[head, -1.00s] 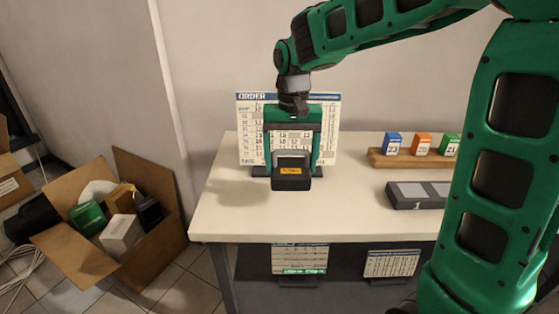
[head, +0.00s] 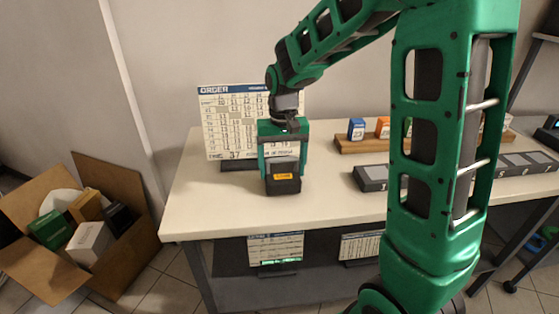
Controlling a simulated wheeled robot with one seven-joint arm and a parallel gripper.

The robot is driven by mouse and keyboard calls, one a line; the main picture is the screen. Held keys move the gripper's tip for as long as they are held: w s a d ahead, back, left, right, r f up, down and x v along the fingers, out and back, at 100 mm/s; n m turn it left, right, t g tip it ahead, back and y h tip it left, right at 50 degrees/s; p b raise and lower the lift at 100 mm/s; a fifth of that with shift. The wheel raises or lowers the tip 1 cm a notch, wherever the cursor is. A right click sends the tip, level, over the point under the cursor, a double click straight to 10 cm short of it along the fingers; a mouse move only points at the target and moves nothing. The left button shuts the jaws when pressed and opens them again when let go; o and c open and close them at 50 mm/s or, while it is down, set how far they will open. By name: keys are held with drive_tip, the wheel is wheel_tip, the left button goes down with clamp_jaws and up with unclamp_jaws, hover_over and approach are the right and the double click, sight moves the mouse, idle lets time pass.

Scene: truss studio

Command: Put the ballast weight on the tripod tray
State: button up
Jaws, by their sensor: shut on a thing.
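My gripper (head: 283,170) points down over the left part of the white table, in front of the order board. It is shut on a dark block with a yellow label, which I take to be the ballast weight (head: 283,186). The weight is upright between the green fingers, with a grey upper part. I cannot tell whether its base touches the table or hangs just above it. I cannot make out a tripod tray in this view; my arm hides part of the right side.
The white table (head: 225,215) carries an order board (head: 228,115), a wooden rack (head: 350,146) with coloured boxes, and a dark compartment strip (head: 372,178) partly behind my arm. A cardboard box (head: 128,240) of items stands on the floor at left. Small boards hang below the tabletop.

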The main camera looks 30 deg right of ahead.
drive_tip(key=shift+f, duration=0.3)
drive_tip(key=o, duration=2.1)
drive_tip(key=shift+f, duration=0.1)
wheel_tip(320, 180, up, 12)
drive_tip(key=shift+r, duration=0.1)
